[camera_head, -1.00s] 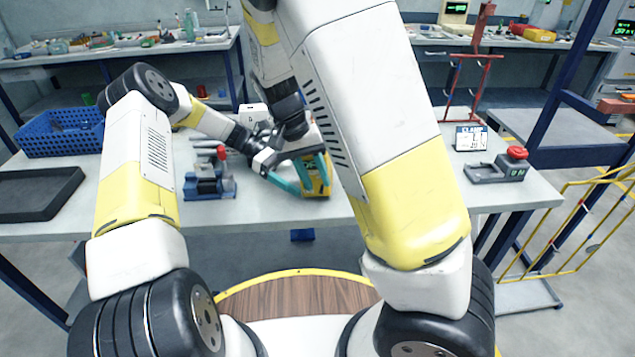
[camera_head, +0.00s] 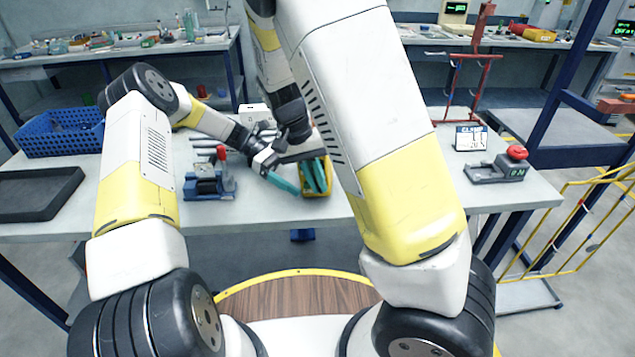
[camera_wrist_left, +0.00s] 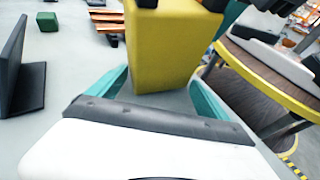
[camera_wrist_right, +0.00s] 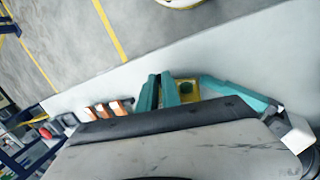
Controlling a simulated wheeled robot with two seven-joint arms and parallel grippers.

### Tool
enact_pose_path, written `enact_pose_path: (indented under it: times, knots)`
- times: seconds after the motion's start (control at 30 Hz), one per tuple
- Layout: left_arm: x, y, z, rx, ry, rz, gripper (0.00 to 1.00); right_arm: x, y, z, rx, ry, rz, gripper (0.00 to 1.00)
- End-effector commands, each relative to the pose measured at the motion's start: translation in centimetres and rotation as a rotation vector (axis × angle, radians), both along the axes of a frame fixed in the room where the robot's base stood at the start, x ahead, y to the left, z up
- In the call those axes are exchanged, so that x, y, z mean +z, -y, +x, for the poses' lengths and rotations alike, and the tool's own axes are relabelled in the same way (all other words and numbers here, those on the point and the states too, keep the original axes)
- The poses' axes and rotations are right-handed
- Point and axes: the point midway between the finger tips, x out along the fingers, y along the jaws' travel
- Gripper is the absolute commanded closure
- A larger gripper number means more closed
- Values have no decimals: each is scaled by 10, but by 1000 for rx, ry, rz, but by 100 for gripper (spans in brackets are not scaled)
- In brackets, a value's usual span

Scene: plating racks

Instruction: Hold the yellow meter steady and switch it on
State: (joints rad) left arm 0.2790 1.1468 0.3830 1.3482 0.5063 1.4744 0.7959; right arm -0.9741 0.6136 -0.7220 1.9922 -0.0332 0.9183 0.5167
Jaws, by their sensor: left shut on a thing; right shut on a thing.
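The yellow meter (camera_head: 318,195) stands at the table's front edge, partly covered by my grippers. It fills the upper middle of the left wrist view (camera_wrist_left: 163,50). My left gripper (camera_head: 284,183) comes in from the left, with teal fingers on either side of the meter. My right gripper (camera_head: 314,176) reaches down over the meter, its teal fingers close together in front of the face. In the right wrist view the meter (camera_wrist_right: 186,88) shows as a yellow patch beside these fingers. The part between the right fingertips, and the meter's switch, are hidden.
A blue fixture with a red knob (camera_head: 207,180) stands left of the meter. A blue crate (camera_head: 62,135) and black tray (camera_head: 38,193) lie far left. A small display (camera_head: 470,138) and a box with a red button (camera_head: 497,170) are right. The table right of the meter is mostly clear.

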Motion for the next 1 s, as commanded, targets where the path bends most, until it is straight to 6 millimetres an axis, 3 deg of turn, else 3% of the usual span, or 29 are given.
enact_pose_path:
  times: [0.47, 0.5, 0.6, 1.0]
  knots:
    - [1, 1, 0, -1, -1, -3, 74, 2, 0, 3, -9, -71, 18, 100]
    - [1, 1, 0, -1, -1, -3, 74, 2, 0, 3, -9, -71, 18, 88]
    - [1, 1, 0, -1, -1, -2, 74, 2, 0, 3, -10, -70, 18, 70]
    - [1, 1, 0, 0, 0, -2, 74, 8, -2, 4, -9, -70, 18, 70]
